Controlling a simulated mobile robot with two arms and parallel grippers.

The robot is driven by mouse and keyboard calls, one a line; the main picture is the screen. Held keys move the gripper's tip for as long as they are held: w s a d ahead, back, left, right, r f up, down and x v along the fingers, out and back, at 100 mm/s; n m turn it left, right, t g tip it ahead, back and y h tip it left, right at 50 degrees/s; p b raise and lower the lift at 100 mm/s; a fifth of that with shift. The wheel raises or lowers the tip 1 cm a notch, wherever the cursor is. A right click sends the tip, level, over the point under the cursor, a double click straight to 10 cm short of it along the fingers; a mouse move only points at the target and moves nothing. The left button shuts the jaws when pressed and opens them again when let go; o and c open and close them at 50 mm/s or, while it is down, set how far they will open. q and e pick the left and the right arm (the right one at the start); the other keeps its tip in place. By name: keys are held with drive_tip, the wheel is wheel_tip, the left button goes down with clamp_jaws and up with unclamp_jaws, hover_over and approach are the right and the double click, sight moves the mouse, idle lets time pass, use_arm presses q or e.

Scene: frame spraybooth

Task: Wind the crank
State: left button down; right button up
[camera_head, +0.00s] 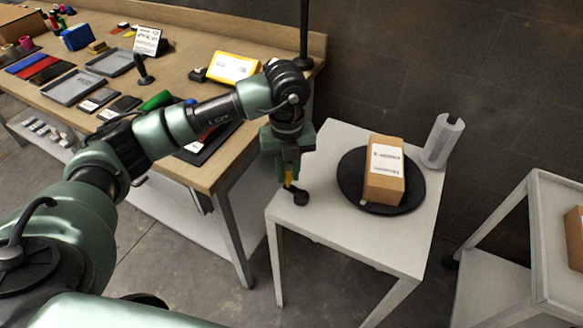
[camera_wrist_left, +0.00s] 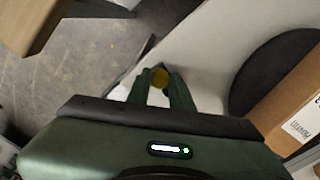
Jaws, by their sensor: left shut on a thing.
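The fingers hide part of the knob. My right gripper is not in view.
A grey-white roll (camera_head: 442,140) stands at the table's back right corner. The wooden workbench (camera_head: 215,165) on the left carries trays, a yellow-framed label (camera_head: 233,67) and a green cylinder (camera_head: 155,101). A white cart (camera_head: 545,230) with a box stands at the right.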

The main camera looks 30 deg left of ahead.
use_arm(q)
drive_tip(key=n, duration=0.1)
drive_tip(key=s+n, duration=0.1)
drive_tip(key=n, duration=0.2)
drive_tip(key=shift+s+n, duration=0.3)
drive_tip(key=shift+s+d+n+p, duration=0.2)
drive_tip(key=shift+s+n+p, duration=0.15)
drive_tip(key=shift+n, duration=0.75)
drive_tip(key=shift+s+d+n+p, duration=0.2)
drive_tip(key=shift+s+n, duration=0.15)
drive_tip(key=shift+n, duration=0.75)
drive_tip(key=c, duration=1.3)
unclamp_jaws()
drive_tip(key=shift+s, duration=0.1)
drive_tip(key=shift+o, duration=0.2)
wheel_tip(320, 180, up, 8)
drive_tip(key=shift+b, duration=0.3)
drive_tip(key=shift+f, duration=0.1)
